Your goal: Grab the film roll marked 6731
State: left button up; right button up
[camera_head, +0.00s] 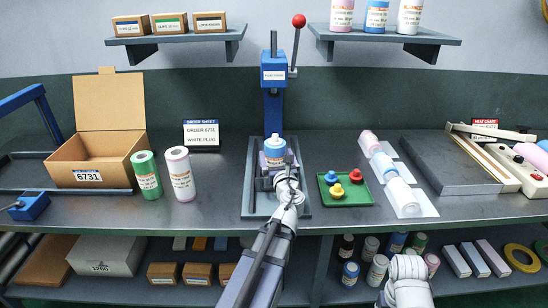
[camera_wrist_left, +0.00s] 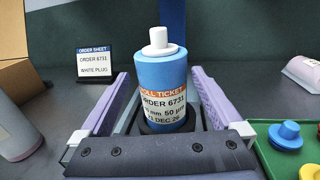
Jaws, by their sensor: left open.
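The blue film roll (camera_head: 274,146) stands upright in the press. In the left wrist view the blue roll (camera_wrist_left: 160,80) has a white plug on top, and its ticket reads ORDER 6731. My left gripper (camera_wrist_left: 160,76) is open, with one lilac finger on each side of the roll; I cannot tell whether either finger touches it. In the head view my left gripper (camera_head: 276,160) covers the lower part of the roll. My right arm shows at the lower right, but its gripper cannot be made out.
The blue press (camera_head: 273,103) has a red-knobbed lever. An open box (camera_head: 92,177) marked 6731 stands left, beside a green roll (camera_head: 147,175) and a lilac-white roll (camera_head: 180,175). A green tray (camera_head: 344,188) with coloured plugs and wrapped rolls (camera_head: 383,166) lie right. An order sheet (camera_head: 201,134) reads white plug.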

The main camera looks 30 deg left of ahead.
pick_arm(q)
jog(key=shift+x, duration=3.9)
jog(key=shift+d, duration=0.15)
jog(key=shift+c, duration=0.2)
grip_shut()
jog(key=shift+r, duration=0.1)
notch_tip(320, 180, up, 10)
jog(key=p, duration=1)
